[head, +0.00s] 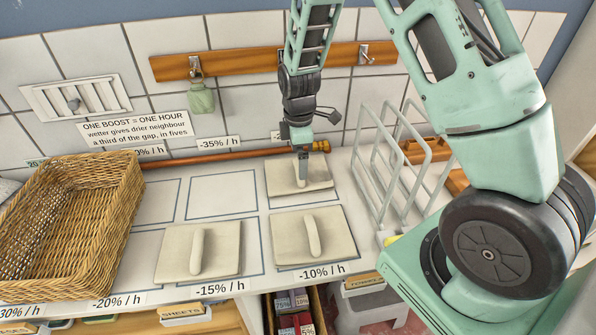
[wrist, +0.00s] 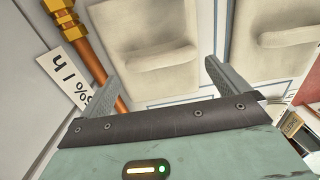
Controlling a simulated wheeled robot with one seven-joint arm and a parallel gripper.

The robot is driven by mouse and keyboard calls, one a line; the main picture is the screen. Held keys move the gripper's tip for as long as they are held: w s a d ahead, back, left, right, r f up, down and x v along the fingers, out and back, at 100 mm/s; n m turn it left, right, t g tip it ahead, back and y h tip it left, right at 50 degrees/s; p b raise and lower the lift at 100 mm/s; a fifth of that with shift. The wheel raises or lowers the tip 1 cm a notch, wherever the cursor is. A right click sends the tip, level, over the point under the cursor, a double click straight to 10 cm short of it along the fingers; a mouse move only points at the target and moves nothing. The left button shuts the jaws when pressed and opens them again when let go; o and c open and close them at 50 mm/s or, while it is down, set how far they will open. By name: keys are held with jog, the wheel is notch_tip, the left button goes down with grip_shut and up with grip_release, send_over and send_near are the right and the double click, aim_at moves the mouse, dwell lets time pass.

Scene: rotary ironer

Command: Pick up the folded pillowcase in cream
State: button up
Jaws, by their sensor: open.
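Three similar cream folded cloths, each with a raised ridge across the middle, lie on the white counter. They are a back one (head: 283,186), a front right one (head: 290,233) and a front left one (head: 172,253). I cannot tell by colour which is the named pillowcase. My gripper (head: 302,178) points down at the back cloth, its tips close to that ridge; whether they touch is unclear. In the wrist view, the open, empty jaws (wrist: 153,60) have a cream cloth (wrist: 130,30) between and beyond them. A second cloth (wrist: 270,18) lies to the right.
A wicker basket (head: 108,225) stands at the left. A pale wire rack (head: 372,178) stands close to the right of the back cloth. A copper pipe (head: 235,154) runs along the wall behind. An outlined counter space (head: 222,195) left of the back cloth is empty.

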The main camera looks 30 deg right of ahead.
jog(key=shift+f+p, duration=0.3)
jog(key=shift+f, duration=1.5)
jog(key=c, duration=0.9)
jog(key=shift+o, duration=0.2)
jog(key=shift+s+r+b, duration=0.1)
jog(key=shift+r+b, duration=0.05)
jog(key=shift+b, duration=0.15)
